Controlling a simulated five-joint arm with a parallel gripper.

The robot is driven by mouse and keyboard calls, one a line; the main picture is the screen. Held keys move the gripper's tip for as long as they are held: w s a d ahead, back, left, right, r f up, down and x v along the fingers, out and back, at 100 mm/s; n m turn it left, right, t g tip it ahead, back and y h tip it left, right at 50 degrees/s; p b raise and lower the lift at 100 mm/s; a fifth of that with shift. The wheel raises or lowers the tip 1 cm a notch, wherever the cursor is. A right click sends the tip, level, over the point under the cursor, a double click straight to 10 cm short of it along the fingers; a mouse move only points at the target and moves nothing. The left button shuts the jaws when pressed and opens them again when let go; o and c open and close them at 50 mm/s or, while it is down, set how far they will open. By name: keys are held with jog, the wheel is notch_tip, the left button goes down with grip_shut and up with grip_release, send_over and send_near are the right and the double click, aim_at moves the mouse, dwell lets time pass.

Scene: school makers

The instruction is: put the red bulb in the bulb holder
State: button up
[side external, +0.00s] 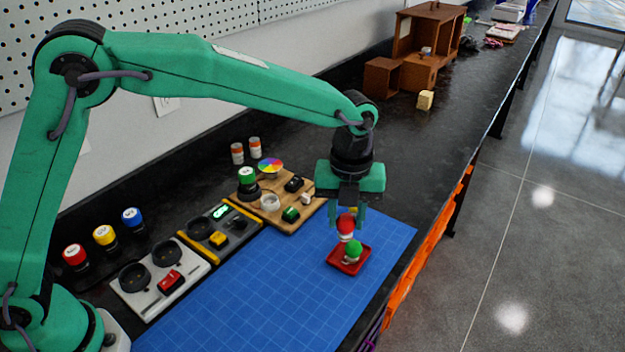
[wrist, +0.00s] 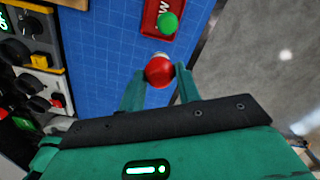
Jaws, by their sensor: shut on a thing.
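My gripper (side external: 346,222) is shut on the red bulb (side external: 345,226). The bulb hangs over the blue mat, close to the red tray (side external: 336,263). In the wrist view, the red bulb (wrist: 160,72) sits between my two fingers (wrist: 160,84), with a pale part showing at its far edge. A white round socket that looks like the bulb holder (side external: 270,203) sits on the wooden board (side external: 264,214), left of my gripper. It is apart from the bulb and appears empty. I cannot make out the bulb holder in the wrist view.
A green bulb (side external: 354,248) is in the red tray, just below the red bulb. The board also carries a green-topped part (side external: 247,177), a colour wheel (side external: 270,168) and a green switch (side external: 290,214). Two control panels stand farther left. The blue mat (side external: 270,290) is mostly clear.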

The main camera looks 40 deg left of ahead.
jog(key=w+a+f+n, duration=0.1)
jog(key=w+a+n, duration=0.1)
jog(key=a, duration=1)
jog(key=w+a+n, duration=0.2)
jog(key=w+a, duration=0.1)
jog(key=a, duration=0.9)
jog(key=shift+w+a+f+n, duration=0.25)
jog(key=shift+a+f+n, duration=0.05)
jog(key=shift+f, duration=0.05)
jog(key=shift+f, duration=0.2)
jog(key=shift+f, duration=2.7)
jog(key=shift+f, duration=0.6)
jog(key=o, duration=0.7)
jog(key=shift+r, duration=0.15)
